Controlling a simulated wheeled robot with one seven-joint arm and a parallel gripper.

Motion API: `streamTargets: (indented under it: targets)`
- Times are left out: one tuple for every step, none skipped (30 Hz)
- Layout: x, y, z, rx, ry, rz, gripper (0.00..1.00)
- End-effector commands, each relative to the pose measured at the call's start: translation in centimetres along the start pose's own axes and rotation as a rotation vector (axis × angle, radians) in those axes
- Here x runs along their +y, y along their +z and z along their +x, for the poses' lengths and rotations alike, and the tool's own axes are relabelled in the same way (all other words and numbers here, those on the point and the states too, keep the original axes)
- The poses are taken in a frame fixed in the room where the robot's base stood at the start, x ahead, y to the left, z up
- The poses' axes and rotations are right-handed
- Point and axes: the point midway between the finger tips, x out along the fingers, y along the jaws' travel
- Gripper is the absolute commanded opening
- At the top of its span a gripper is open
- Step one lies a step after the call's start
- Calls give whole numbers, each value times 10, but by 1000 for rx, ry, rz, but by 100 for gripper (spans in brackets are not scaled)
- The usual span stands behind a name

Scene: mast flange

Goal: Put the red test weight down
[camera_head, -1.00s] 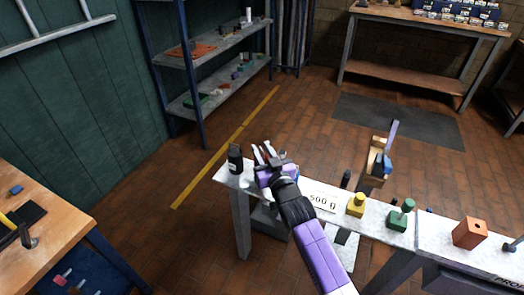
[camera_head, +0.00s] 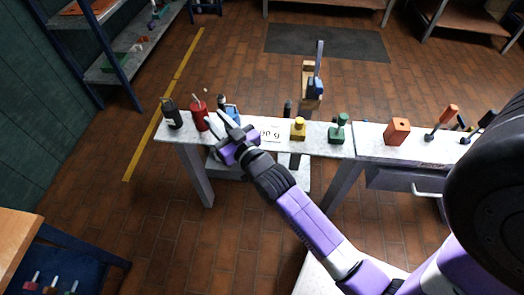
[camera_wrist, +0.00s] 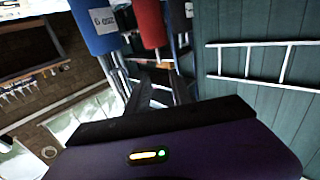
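The red test weight (camera_head: 199,117) appears to stand upright on the pale bench (camera_head: 180,138), near its left end. My gripper (camera_head: 217,119) is just to its right, with its two fingers apart and nothing visible between them. In the wrist view the red weight (camera_wrist: 151,24) shows at the top, beyond the fingertips (camera_wrist: 160,80). That view appears upside down. Whether a finger touches the weight is not clear.
A black weight (camera_head: 172,114) stands left of the red one, and a blue weight (camera_head: 232,113) is partly hidden behind my gripper. A white label (camera_head: 270,133), a yellow weight (camera_head: 298,129) and a green weight (camera_head: 338,130) are farther right.

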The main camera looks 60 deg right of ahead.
Motion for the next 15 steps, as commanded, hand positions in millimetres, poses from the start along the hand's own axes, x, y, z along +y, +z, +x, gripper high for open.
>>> streamTargets:
  targets:
    - [-1, 1, -2, -2, -2, 0, 27]
    - [-2, 2, -4, -4, -5, 1, 27]
    - [-6, 4, -10, -8, -11, 1, 27]
    - [-9, 7, -16, -14, -18, 2, 27]
    - [-13, 10, -24, -20, -27, 3, 27]
    - [-19, 14, -38, -30, -41, 4, 27]
    - [-25, 17, -50, -38, -54, 4, 27]
    - [-30, 21, -64, -48, -68, 5, 27]
    - [-37, 25, -83, -62, -89, 6, 27]
    - [-42, 27, -98, -72, -104, 6, 27]
    - [-47, 29, -114, -82, -121, 6, 27]
    - [-52, 30, -134, -96, -142, 5, 27]
    - [-55, 30, -148, -105, -157, 4, 27]
    - [-58, 30, -162, -114, -174, 2, 27]
    - [-62, 30, -182, -129, -195, 0, 27]
